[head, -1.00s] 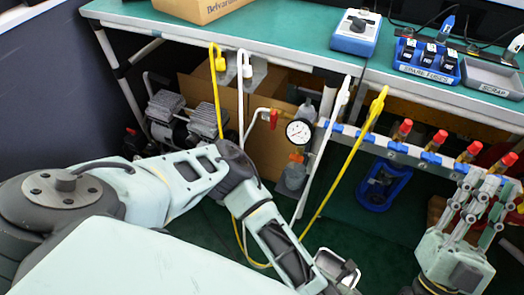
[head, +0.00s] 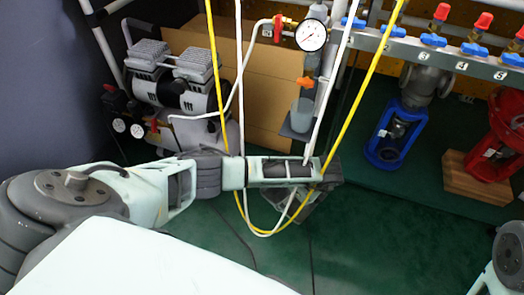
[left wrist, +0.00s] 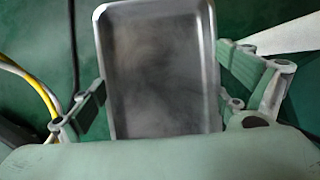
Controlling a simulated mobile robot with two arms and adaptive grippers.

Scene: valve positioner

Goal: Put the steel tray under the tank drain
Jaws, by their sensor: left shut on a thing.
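The steel tray (left wrist: 160,70) is a shallow rectangular metal pan. It lies between the two fingers of my left gripper (left wrist: 165,95) in the left wrist view, which is shut on it. The tray looks empty, and green floor shows around it. In the head view my left gripper (head: 308,205) is low over the floor, mostly hidden behind my own forearm, and the tray cannot be made out clearly. The fingers of my right gripper are out of view.
Yellow and white hoses (head: 262,233) hang across my left arm. A pressure gauge (head: 311,35) with a clear bowl, a blue valve stand (head: 385,145) and a red valve (head: 500,140) on a wooden block stand behind. Green floor is free at front centre.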

